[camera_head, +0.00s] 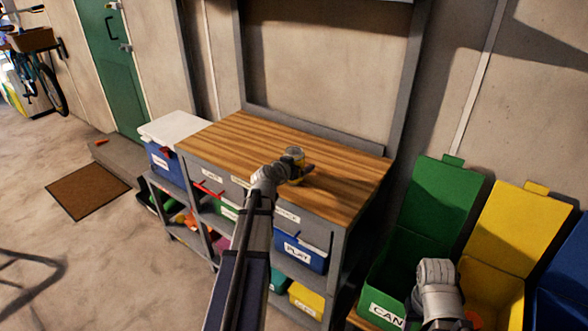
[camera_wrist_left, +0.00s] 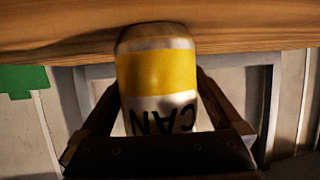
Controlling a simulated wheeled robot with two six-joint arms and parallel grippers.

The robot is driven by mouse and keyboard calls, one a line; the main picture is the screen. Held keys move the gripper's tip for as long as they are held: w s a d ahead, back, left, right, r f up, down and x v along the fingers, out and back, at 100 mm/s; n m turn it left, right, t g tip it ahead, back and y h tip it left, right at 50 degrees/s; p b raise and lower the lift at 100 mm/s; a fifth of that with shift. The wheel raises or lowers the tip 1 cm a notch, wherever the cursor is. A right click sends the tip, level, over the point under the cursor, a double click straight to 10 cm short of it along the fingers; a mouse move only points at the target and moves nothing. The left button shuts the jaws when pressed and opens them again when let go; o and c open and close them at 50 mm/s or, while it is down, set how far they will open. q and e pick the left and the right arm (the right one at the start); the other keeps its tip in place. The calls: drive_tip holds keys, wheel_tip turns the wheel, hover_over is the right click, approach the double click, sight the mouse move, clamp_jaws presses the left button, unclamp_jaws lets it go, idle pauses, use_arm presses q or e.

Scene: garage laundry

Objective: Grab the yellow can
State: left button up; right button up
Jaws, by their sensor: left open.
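In the left wrist view the can (camera_wrist_left: 158,72) has a yellow band and a pale lower band with black "CAN" lettering, upside down. My left gripper (camera_head: 300,171) is at the can; in the left wrist view its open fingers (camera_wrist_left: 160,105) lie on either side of the can. Whether they touch it is hard to tell. Of my right arm only a grey link shows at the lower right; its gripper fingers do not show.
A green bin (camera_head: 441,205) labelled "CAN" and a yellow bin (camera_head: 516,232) stand open right of the bench, with a blue bin (camera_head: 567,270) beyond. Labelled boxes fill the shelves below the top. The rest of the benchtop is clear.

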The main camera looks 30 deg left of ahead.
use_arm(q)
drive_tip(key=c, duration=1.1)
drive_tip(key=shift+c, duration=0.2)
drive_tip(key=shift+r, duration=0.1)
wheel_tip(320, 180, up, 10)
drive_tip(key=p, duration=1)
